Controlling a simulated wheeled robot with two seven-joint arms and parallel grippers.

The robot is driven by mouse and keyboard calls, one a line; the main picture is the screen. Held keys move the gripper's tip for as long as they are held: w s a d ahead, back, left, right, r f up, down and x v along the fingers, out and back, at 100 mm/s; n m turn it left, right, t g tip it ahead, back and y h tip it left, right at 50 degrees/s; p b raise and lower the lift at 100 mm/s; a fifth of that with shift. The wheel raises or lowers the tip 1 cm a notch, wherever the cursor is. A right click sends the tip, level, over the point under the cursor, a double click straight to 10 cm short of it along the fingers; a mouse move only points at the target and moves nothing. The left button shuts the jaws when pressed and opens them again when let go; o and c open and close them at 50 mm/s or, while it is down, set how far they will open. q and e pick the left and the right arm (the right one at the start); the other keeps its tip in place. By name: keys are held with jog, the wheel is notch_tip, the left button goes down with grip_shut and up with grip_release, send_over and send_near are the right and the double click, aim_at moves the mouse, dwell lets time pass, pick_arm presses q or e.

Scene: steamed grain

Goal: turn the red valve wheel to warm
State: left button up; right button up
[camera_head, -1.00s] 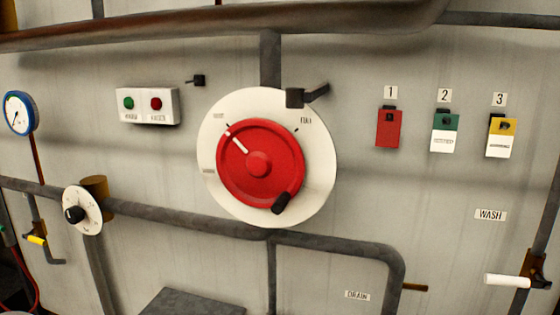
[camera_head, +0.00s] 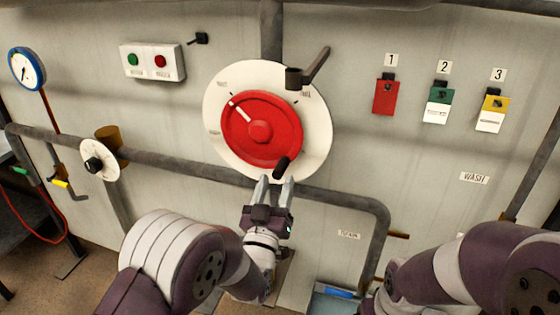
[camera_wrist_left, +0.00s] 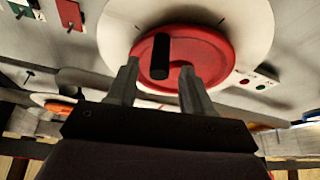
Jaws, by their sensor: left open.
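The red valve wheel (camera_head: 261,131) sits on a round white dial plate (camera_head: 318,150) on the wall. A white pointer line on the wheel aims to the upper left; the dial labels are too small to read surely. A black handle knob (camera_head: 282,166) stands out at the wheel's lower right. My left gripper (camera_head: 275,180) is open just below the knob, fingers pointing up toward it. In the left wrist view the knob (camera_wrist_left: 161,57) shows between the two open fingers (camera_wrist_left: 160,82), apart from both. My right arm (camera_head: 450,270) shows at the lower right; its gripper is not in view.
A dark lever (camera_head: 313,67) juts out at the dial's upper right. A grey pipe (camera_head: 190,163) runs below the wheel, close to my left gripper. A button box (camera_head: 153,62) is at upper left; tagged locks (camera_head: 386,97) hang at right.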

pick_arm(q)
jog(key=p+x, duration=0.1)
jog(key=x, duration=0.4)
jog(key=shift+f, duration=0.1)
grip_shut()
